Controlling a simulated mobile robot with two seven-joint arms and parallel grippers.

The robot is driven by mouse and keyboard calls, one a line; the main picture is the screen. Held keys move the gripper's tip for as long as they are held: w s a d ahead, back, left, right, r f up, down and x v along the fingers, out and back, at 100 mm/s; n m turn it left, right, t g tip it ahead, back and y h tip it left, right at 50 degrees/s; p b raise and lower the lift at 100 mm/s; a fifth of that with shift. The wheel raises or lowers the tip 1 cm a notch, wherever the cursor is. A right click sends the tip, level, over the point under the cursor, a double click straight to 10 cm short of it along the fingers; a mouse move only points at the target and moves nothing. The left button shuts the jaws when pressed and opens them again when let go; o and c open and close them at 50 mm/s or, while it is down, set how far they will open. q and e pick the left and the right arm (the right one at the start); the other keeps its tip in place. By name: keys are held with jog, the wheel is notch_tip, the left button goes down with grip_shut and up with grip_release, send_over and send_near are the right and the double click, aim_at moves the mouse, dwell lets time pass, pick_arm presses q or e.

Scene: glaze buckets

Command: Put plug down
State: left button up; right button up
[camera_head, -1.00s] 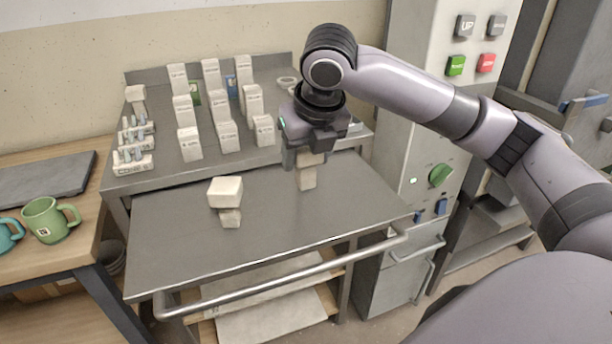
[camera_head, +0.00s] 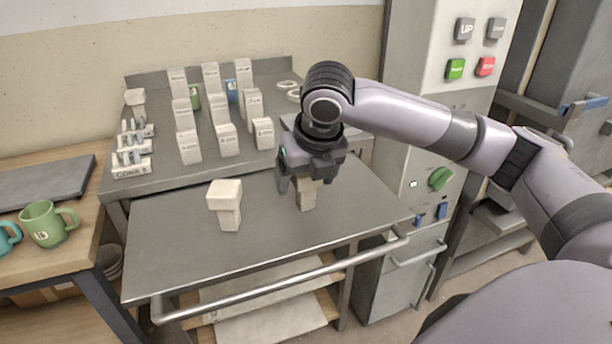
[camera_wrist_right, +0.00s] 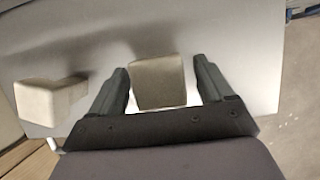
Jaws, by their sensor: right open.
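My right gripper (camera_head: 302,195) is open, with its fingers on either side of a cream plug (camera_head: 308,196). The plug appears to stand on the steel cart top (camera_head: 265,220). In the right wrist view, the plug (camera_wrist_right: 158,82) sits between the two fingers (camera_wrist_right: 160,88), with a gap on each side. The gripper body hides the plug's upper part in the head view. A second cream plug (camera_head: 226,203), with a wide block on a narrower stem, stands upright to the left. It also shows in the right wrist view (camera_wrist_right: 48,100). My left gripper is out of view.
Behind is a raised shelf (camera_head: 160,172) with rows of labelled white blocks (camera_head: 224,138) and small racks (camera_head: 132,150) at its left. A control panel with a green knob (camera_head: 441,179) stands right. Green mug (camera_head: 46,224) is far left. The cart's front is clear up to its handle (camera_head: 290,278).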

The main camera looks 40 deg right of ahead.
pick_arm(q)
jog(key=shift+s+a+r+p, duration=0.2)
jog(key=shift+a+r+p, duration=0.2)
jog(key=shift+p, duration=0.65)
pick_arm(e)
jog(key=v, duration=1.2)
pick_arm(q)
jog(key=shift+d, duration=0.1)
pick_arm(e)
jog(key=shift+s, duration=0.1)
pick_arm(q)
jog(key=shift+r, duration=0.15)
